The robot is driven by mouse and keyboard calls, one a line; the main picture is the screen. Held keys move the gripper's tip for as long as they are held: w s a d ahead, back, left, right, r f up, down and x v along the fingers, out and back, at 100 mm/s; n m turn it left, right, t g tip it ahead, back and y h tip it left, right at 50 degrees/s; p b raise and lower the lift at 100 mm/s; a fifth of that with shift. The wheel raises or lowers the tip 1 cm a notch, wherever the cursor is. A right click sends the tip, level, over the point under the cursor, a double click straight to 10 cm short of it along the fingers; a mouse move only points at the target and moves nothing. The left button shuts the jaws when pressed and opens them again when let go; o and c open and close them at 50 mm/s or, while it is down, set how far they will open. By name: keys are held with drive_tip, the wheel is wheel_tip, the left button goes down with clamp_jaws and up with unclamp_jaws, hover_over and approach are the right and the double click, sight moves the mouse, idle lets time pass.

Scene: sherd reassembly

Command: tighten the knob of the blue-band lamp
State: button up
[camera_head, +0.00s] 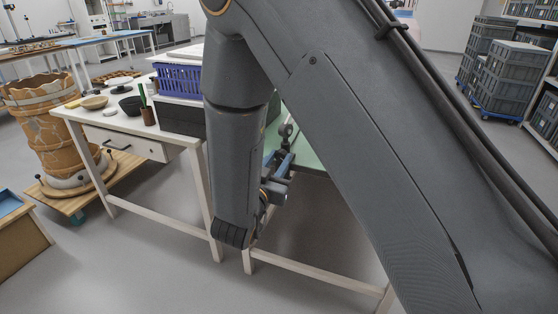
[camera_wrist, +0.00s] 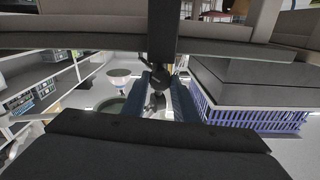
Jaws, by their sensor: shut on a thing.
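My gripper (camera_head: 278,170) is at the edge of the green-topped table, mostly hidden behind my own arm in the head view. In the wrist view its two blue-grey fingers (camera_wrist: 160,100) are shut on a small dark part, which looks like the lamp's knob (camera_wrist: 156,98). A dark, rounded lamp part (camera_head: 286,131) stands up just beyond the fingers in the head view. No blue band can be made out on it, and the rest of the lamp is hidden.
That crate also shows close by at right in the wrist view (camera_wrist: 250,118). A large patched jar (camera_head: 50,125) stands farther left.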

drive_tip(key=shift+m, duration=1.2)
drive_tip(key=o, duration=1.1)
drive_tip(key=shift+c, duration=0.2)
drive_tip(key=v, duration=0.7)
drive_tip(key=shift+s+a, duration=0.15)
drive_tip(key=shift+s, duration=0.2)
